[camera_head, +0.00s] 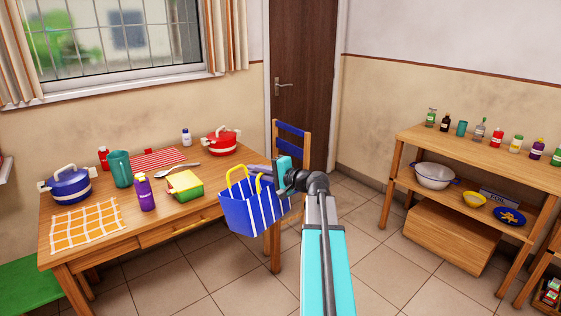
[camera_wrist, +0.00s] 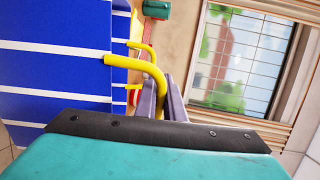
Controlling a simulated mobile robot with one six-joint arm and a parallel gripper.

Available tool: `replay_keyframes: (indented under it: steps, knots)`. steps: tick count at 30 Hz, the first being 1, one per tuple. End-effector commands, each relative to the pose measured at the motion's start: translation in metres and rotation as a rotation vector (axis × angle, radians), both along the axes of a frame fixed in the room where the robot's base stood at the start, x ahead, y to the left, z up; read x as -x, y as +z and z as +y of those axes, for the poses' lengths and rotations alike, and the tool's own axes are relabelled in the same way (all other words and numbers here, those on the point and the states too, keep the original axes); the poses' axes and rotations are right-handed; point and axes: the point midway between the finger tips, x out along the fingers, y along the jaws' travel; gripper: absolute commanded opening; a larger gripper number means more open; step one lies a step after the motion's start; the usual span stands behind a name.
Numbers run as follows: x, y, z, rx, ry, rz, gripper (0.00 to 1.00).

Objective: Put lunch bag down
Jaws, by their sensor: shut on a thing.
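The lunch bag (camera_head: 250,207) is blue with white stripes and has yellow handles. It hangs in the air in front of the right end of the wooden table (camera_head: 105,242), apart from the floor. My gripper (camera_head: 262,172) is shut on a yellow handle at the top of the bag. In the wrist view the bag (camera_wrist: 55,60) fills the left side, and the handle (camera_wrist: 140,65) runs into the fingers of my gripper (camera_wrist: 163,98). The bag's far side is hidden.
A blue-backed chair (camera_head: 291,133) stands behind my gripper. A wooden shelf (camera_head: 480,155) stands at right; floor between is clear.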

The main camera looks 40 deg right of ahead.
Motion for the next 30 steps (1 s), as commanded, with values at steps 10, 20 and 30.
replay_keyframes:
  steps: [10,20,30]
  knots:
    - [-0.022,-0.057,0.112,-0.002,0.179,0.008,0.00]
    - [-0.015,-0.109,0.236,0.000,0.391,0.009,0.00]
    - [0.027,-0.143,0.350,-0.003,0.628,-0.002,0.00]
